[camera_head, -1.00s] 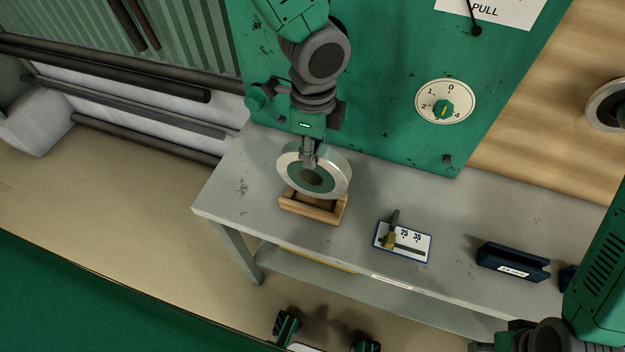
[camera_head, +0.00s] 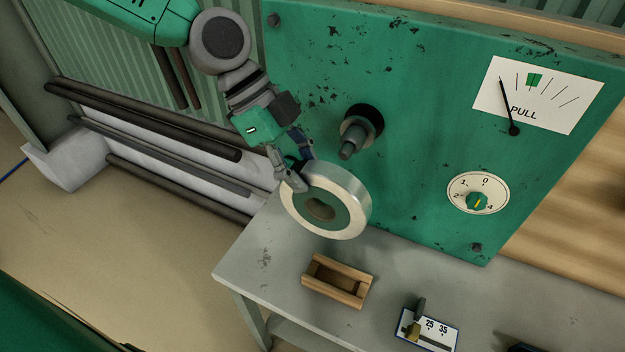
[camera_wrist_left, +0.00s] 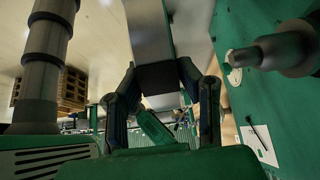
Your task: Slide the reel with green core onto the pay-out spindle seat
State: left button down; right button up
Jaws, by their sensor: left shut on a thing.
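The reel with green core (camera_head: 358,195) has a pale, shiny rim and a green ring around a brown centre hole. My left gripper (camera_head: 296,172) is shut on its upper left rim and holds it tilted in the air. The pay-out spindle seat (camera_head: 357,134), a grey peg with a dark collar, sticks out of the green panel above and slightly right of the reel, apart from it. In the left wrist view the grey reel edge (camera_wrist_left: 148,35) is between my left fingers (camera_wrist_left: 163,92), and the spindle (camera_wrist_left: 275,52) is at the right. My right gripper is out of view.
An empty wooden cradle (camera_head: 337,281) sits on the grey bench (camera_head: 265,250) below the reel. A small gauge plate (camera_head: 428,330) is to its right. The green panel (camera_head: 400,80) carries a dial (camera_head: 478,193) and a PULL meter (camera_head: 537,95). Dark pipes (camera_head: 150,118) run at the left.

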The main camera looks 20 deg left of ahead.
pick_arm(q)
jog(key=shift+s+a+r+h, duration=0.15)
jog(key=shift+r+h, duration=0.1)
jog(key=shift+r, duration=0.4)
jog(key=shift+w+a+r+h, duration=0.15)
jog(key=shift+r+h, duration=0.1)
jog(key=shift+r, duration=0.35)
jog(key=shift+s+a+r, duration=0.1)
jog(key=shift+s+a, duration=0.05)
jog(key=shift+a, duration=0.15)
jog(key=shift+d+p, duration=0.15)
jog(key=shift+p, duration=0.2)
jog(key=shift+w, duration=0.3)
jog(key=w, duration=0.4)
jog(key=shift+w, duration=0.25)
